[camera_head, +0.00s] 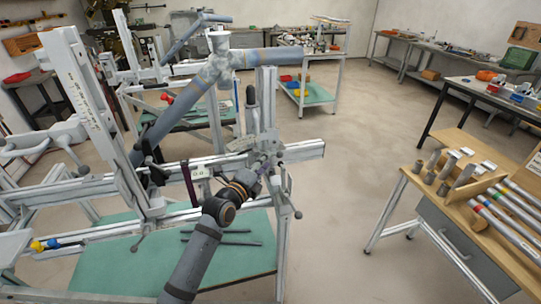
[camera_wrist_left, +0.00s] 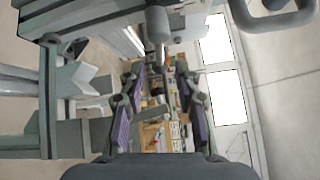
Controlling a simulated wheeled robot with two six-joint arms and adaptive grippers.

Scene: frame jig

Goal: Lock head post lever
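The frame jig (camera_head: 225,163) stands in the middle of the head view, with a grey tube frame (camera_head: 190,97) mounted on it. The head post (camera_head: 267,98) rises at the right end of its rail. My left gripper (camera_head: 270,164) is at the foot of this post, close to the rail. In the left wrist view, the purple-padded fingers of the left gripper (camera_wrist_left: 158,100) are apart with nothing clearly held. A grey lever with a rounded end (camera_wrist_left: 157,27) shows just beyond the fingertips; I cannot tell whether they touch it. My right gripper is not in view.
A wooden bench with tubes and tools (camera_head: 480,190) stands at the right. A green-topped shelf (camera_head: 225,250) lies low under the jig. A small handle (camera_head: 298,214) sticks out from the jig's right leg. The floor between jig and bench is clear.

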